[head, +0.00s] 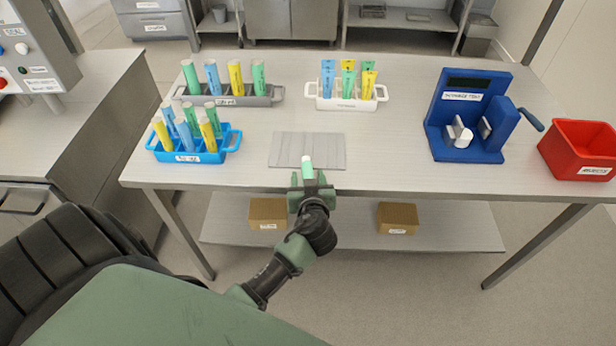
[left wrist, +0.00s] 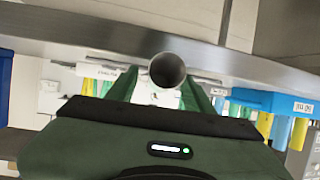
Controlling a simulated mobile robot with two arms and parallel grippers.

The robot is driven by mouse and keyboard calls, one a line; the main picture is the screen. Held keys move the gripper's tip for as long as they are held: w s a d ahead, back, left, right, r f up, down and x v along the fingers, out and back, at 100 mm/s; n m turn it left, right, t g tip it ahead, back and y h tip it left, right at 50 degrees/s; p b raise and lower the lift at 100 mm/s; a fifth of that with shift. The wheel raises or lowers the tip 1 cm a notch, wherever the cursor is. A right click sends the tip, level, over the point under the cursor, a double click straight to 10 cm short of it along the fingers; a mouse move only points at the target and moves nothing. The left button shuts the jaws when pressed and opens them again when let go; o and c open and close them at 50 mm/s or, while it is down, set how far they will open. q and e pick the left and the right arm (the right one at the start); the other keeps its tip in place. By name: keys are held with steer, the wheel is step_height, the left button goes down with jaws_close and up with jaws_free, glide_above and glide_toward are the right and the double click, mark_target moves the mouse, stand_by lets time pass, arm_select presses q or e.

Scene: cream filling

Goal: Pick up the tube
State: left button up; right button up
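My left gripper (head: 310,182) is in front of the table's near edge, by the grey mat. It is shut on a pale green tube (head: 307,168) with a whitish end, which stands up from the fingers. In the left wrist view the tube's round dark end (left wrist: 167,70) shows between the two green fingers. Other tubes stand in the blue rack (head: 190,157), the grey rack (head: 258,101) and the white rack (head: 346,103). The tube's lower part is hidden by the gripper. My right gripper is not in view.
The grey mat (head: 307,150) lies bare at the table's near middle. A blue tester (head: 466,118) stands to the right, and a red bin (head: 580,150) sits at the right end. Two cardboard boxes are on the lower shelf (head: 345,232). A control panel is at the left.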

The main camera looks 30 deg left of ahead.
arm_select(q)
jaws_close()
